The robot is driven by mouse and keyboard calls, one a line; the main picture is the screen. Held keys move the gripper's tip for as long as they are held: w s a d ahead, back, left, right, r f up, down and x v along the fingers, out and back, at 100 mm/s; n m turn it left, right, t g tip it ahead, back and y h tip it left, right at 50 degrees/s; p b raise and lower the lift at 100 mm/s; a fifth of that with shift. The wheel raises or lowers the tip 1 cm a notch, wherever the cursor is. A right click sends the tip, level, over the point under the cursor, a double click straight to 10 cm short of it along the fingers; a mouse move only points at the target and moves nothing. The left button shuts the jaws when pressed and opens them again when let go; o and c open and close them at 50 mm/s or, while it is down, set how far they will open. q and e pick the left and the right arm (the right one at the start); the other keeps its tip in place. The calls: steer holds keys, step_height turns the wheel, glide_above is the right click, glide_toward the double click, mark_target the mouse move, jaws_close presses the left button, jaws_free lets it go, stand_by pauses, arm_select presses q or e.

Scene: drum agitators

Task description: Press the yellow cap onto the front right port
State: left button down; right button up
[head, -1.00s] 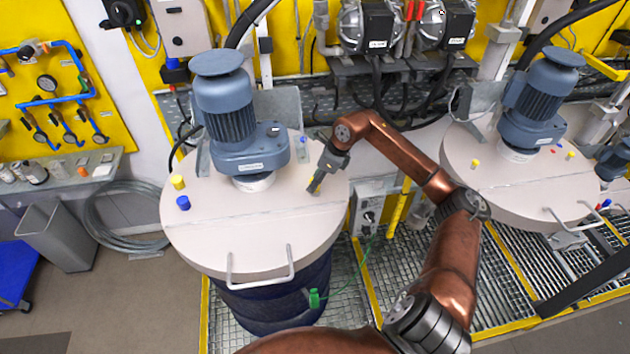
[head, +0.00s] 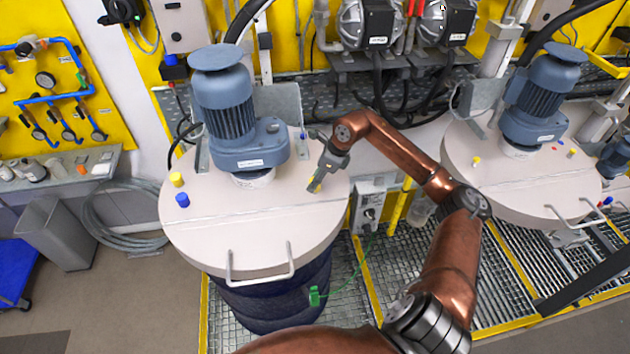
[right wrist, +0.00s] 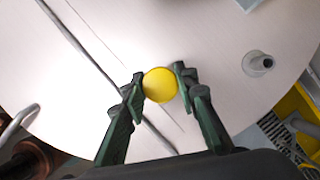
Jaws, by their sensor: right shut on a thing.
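The yellow cap (right wrist: 160,85) is between the two dark green fingers of my right gripper (right wrist: 159,88), which is shut on it. In the head view my right gripper (head: 314,186) is over the right part of the near drum's lid (head: 240,222), right of the motor. The cap is hardly visible there. I cannot tell whether the cap touches the lid or a port; the spot under it is hidden. A short grey port (right wrist: 258,63) stands uncapped on the lid, apart from the cap. My left gripper is not in view.
A yellow cap (head: 177,179) and a blue cap (head: 183,200) sit on the lid's left side. The blue-grey motor (head: 228,105) stands behind, and a pale handle (head: 262,264) is at the front. A second drum lid (head: 490,175) is at the right.

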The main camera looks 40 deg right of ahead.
steer(key=shift+s+f+b, duration=0.1)
steer(key=shift+f+b, duration=0.2)
steer(key=shift+f, duration=0.1)
steer(key=shift+f, duration=0.15)
steer(key=shift+c, duration=0.4)
steer(key=shift+f, duration=0.1)
steer(key=shift+c, duration=0.8)
steer(key=o, duration=0.7)
steer(key=shift+c, duration=0.2)
steer(key=o, duration=0.5)
steer(key=shift+c, duration=0.2)
steer(key=shift+r, duration=0.2)
steer(key=shift+r+p, duration=0.75)
steer(key=shift+r, duration=1.2)
